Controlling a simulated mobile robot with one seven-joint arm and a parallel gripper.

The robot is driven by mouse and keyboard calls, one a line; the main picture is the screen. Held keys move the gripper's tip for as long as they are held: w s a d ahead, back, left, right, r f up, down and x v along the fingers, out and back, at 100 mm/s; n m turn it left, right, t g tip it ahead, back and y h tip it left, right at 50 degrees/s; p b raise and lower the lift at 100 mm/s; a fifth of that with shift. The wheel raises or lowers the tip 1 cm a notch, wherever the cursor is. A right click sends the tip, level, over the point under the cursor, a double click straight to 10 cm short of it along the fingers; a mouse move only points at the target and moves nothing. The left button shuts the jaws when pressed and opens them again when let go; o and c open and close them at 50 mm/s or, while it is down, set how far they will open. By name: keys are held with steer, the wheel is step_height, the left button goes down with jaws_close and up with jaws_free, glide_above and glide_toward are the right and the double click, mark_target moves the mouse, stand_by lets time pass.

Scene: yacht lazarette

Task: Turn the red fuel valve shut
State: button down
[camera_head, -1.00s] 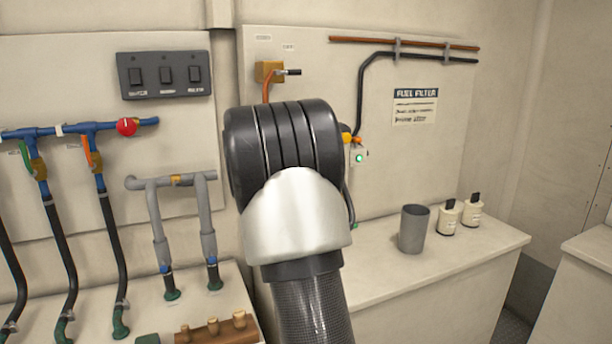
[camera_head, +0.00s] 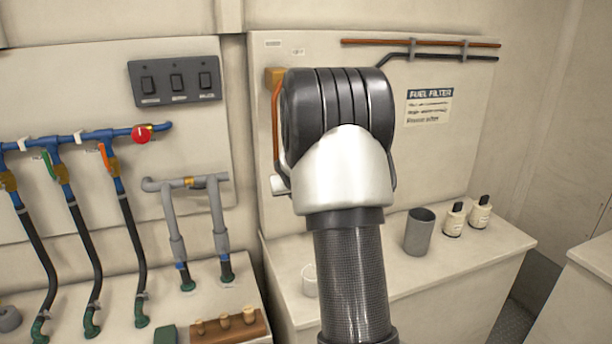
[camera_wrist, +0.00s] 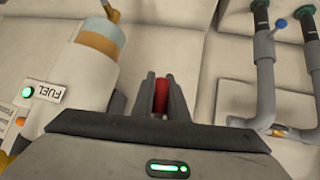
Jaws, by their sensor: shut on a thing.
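In the wrist view my gripper (camera_wrist: 160,98) is shut on a narrow red piece (camera_wrist: 161,96), which looks like the handle of the red fuel valve. Only a strip of it shows between the two dark fingers, so its turn angle cannot be told. In the head view my own wrist and forearm hide the fingers and the red piece.
Grey pipes (camera_wrist: 264,75) stand right of the gripper in the wrist view. A brass block (camera_head: 275,77) with a copper pipe is beside my wrist. A round red knob (camera_head: 141,134) sits on the blue manifold. A grey cup (camera_head: 419,232) and two bottles stand on the bench.

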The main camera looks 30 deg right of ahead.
steer(key=a+y+p, duration=0.1)
steer(key=p, duration=0.2)
steer(key=shift+m, duration=0.3)
steer(key=shift+w+f, duration=0.1)
steer(key=c, duration=1.7)
jaws_free()
steer(key=shift+c, duration=0.2)
steer(key=p+v, duration=0.3)
steer(key=v, duration=1.4)
steer(key=shift+s, duration=0.3)
